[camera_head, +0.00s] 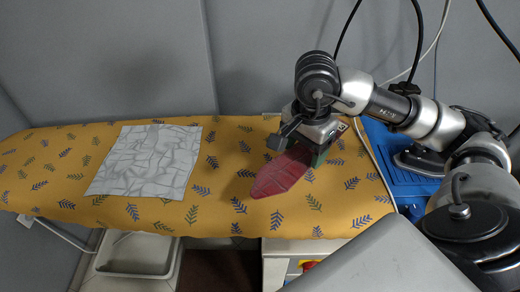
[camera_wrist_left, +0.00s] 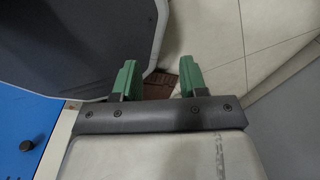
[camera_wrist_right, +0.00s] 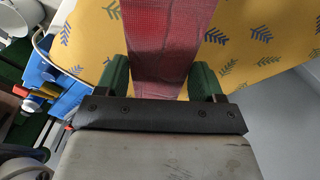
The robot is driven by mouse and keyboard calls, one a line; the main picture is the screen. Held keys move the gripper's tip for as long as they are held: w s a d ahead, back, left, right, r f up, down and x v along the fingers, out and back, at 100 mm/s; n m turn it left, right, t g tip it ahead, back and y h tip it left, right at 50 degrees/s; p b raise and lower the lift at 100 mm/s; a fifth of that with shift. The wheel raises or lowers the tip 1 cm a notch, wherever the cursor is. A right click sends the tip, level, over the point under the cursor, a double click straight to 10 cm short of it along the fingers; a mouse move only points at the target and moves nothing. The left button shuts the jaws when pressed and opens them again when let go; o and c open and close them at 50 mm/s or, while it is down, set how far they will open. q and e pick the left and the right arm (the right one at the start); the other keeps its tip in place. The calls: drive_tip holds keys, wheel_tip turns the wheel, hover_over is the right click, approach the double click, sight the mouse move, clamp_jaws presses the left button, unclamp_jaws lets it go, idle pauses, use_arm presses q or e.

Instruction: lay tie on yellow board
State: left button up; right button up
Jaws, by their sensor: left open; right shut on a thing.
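The red tie (camera_head: 278,176) shows in the head view at the right half of the yellow board (camera_head: 240,150), an ironing board with a leaf pattern. My right gripper (camera_head: 318,153) is shut on the tie. In the right wrist view the tie (camera_wrist_right: 165,45) runs out from between the green fingers (camera_wrist_right: 160,80), with the yellow board (camera_wrist_right: 255,40) behind it. I cannot tell whether the tie's pointed end touches the board. My left gripper (camera_wrist_left: 155,78) is open and empty in the left wrist view, over the floor, and is not in the head view.
An iron (camera_head: 420,158) stands on a blue tray (camera_head: 385,145) at the board's right end. A pale bin (camera_head: 135,255) is below the board. The board's middle is clear.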

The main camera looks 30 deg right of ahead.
sight(270, 155)
drive_tip(key=w, duration=0.1)
drive_tip(key=w+f, duration=0.1)
drive_tip(key=w, duration=0.1)
drive_tip(key=w+a+f, duration=0.1)
drive_tip(key=shift+w+f+p, duration=0.25)
drive_tip(key=shift+w+p, duration=0.1)
drive_tip(key=shift+p, duration=0.05)
drive_tip(key=w, duration=0.1)
drive_tip(key=w+f, duration=0.1)
drive_tip(key=w+a+f, duration=0.1)
drive_tip(key=w, duration=0.1)
drive_tip(key=shift+f+p, duration=0.25)
drive_tip(key=shift+p, duration=0.1)
drive_tip(key=shift+w+f, duration=0.15)
drive_tip(key=shift+f, duration=0.1)
wheel_tip(270, 155, down, 3)
drive_tip(key=shift+f+p, duration=0.1)
drive_tip(key=shift+p, duration=0.4)
drive_tip(key=shift+f, duration=0.4)
use_arm(q)
drive_tip(key=r, duration=0.1)
drive_tip(key=w+r, duration=0.1)
drive_tip(key=r, duration=0.1)
drive_tip(key=shift+w+d, duration=0.1)
drive_tip(key=shift+w, duration=0.1)
